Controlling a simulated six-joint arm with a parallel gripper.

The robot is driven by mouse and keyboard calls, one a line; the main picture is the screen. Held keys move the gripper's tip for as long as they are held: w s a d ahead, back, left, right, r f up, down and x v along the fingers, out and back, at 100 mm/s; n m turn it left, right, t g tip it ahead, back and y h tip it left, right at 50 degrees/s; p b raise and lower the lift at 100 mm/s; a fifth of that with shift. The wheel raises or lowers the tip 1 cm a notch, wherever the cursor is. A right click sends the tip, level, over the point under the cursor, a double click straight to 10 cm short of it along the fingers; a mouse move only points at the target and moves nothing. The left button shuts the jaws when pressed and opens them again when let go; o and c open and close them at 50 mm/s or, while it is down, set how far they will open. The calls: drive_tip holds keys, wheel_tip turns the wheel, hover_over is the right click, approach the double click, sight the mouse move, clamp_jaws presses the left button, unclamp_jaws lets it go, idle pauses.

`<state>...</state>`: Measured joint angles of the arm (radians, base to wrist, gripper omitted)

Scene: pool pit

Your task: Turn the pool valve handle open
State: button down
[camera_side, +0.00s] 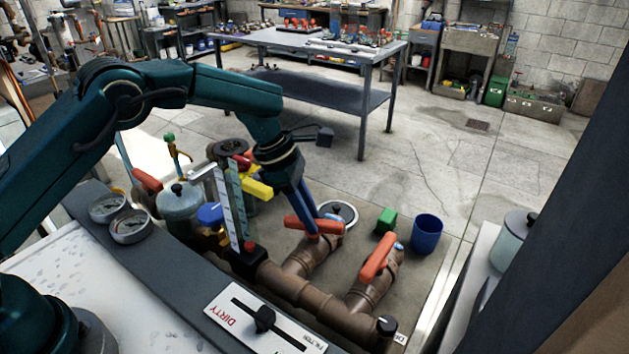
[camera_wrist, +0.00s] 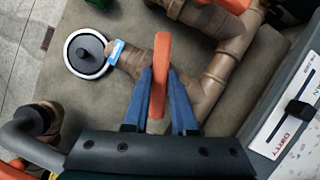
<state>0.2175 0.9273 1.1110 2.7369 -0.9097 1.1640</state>
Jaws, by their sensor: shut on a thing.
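An orange-red valve handle (camera_side: 314,225) sits on a brown pipe branch in the side view. In the wrist view this handle (camera_wrist: 161,72) stands upright in the picture, between the two blue fingers. My gripper (camera_side: 305,210) reaches down onto it from above. Its fingers (camera_wrist: 160,84) are shut on the handle, one on each side. A second orange handle (camera_side: 378,256) is on the neighbouring pipe branch to the right. Part of that second handle (camera_wrist: 235,4) shows at the top edge of the wrist view. The valve stem under the held handle is hidden.
A round white-rimmed lid (camera_side: 341,212) lies just behind the held handle. A green block (camera_side: 386,219) and a blue cup (camera_side: 426,233) stand to the right. Gauges (camera_side: 130,226), a tank (camera_side: 180,208) and an upright clear tube (camera_side: 236,205) crowd the left. A DIRTY-labelled panel (camera_side: 240,314) is in front.

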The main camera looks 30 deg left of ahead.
drive_tip(key=shift+w+r, duration=0.1)
drive_tip(key=shift+w, duration=0.05)
idle(0.5)
drive_tip(key=c, duration=0.6)
unclamp_jaws()
drive_tip(key=shift+o, duration=0.2)
drive_tip(key=shift+v, duration=2.55)
drive_tip(key=shift+a, duration=0.1)
drive_tip(key=shift+c, duration=0.2)
